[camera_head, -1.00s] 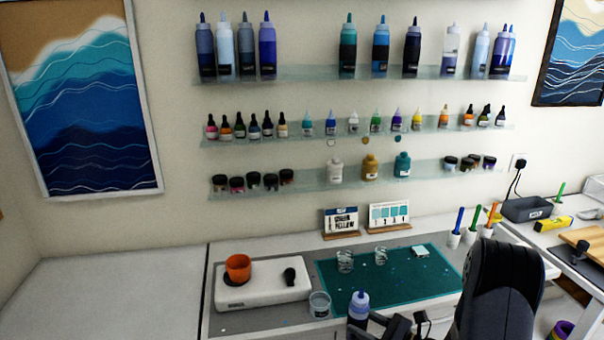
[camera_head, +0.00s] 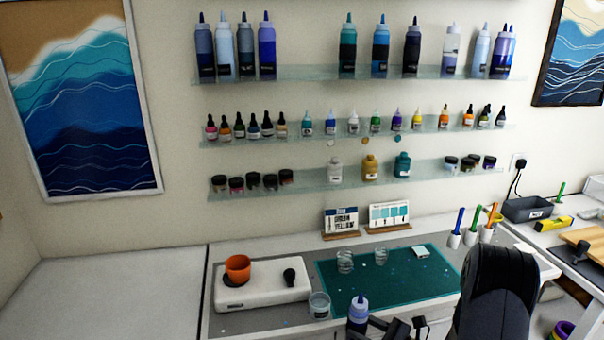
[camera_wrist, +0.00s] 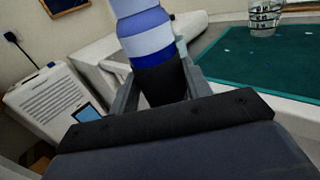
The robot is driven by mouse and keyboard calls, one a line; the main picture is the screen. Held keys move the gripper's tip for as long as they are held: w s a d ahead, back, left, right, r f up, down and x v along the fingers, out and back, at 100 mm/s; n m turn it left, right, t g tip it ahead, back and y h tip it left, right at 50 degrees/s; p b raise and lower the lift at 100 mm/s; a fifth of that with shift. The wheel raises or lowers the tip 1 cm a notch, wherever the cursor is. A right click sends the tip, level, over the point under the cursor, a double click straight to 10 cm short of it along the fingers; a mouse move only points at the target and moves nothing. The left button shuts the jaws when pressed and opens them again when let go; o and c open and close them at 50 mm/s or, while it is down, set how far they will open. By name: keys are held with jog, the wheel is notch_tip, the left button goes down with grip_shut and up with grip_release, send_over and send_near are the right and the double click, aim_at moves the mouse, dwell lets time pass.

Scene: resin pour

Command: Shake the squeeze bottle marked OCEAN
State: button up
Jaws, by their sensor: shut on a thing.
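A squeeze bottle (camera_head: 358,312) with pale blue and dark blue bands and a dark blue nozzle stands up at the bottom of the head view, in front of the table's front edge. In the wrist view the bottle (camera_wrist: 148,45) rises between the two fingers of my gripper (camera_wrist: 160,85). The gripper is shut on its dark lower part. The bottle looks roughly upright, a little tilted in the wrist view. Its marking cannot be read in either view, and its lower end is hidden.
A teal mat (camera_head: 400,285) with clear cups (camera_head: 345,261) lies on the table. A white scale (camera_head: 262,287) with an orange cup (camera_head: 238,267) is at left, a clear cup (camera_head: 319,305) beside it. Shelves (camera_head: 360,73) hold several bottles. The table's left part (camera_head: 120,295) is clear.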

aim_at(367, 317)
jog(key=shift+w+f, duration=0.15)
jog(key=shift+f, duration=0.45)
jog(key=shift+s+r, duration=0.2)
jog(key=shift+w+r, duration=0.1)
jog(key=shift+r, duration=2.95)
notch_tip(367, 317, down, 6)
jog(key=shift+w, duration=0.1)
notch_tip(367, 317, up, 6)
jog(key=shift+f, duration=0.1)
jog(key=shift+s+f, duration=0.2)
jog(key=shift+s, duration=0.05)
jog(key=shift+w+f, duration=0.15)
jog(key=shift+f, duration=1.35)
jog(key=shift+w+f, duration=0.1)
jog(key=shift+f, duration=1.4)
jog(key=shift+s+r, duration=0.2)
jog(key=shift+r, duration=0.05)
jog(key=shift+w, duration=0.1)
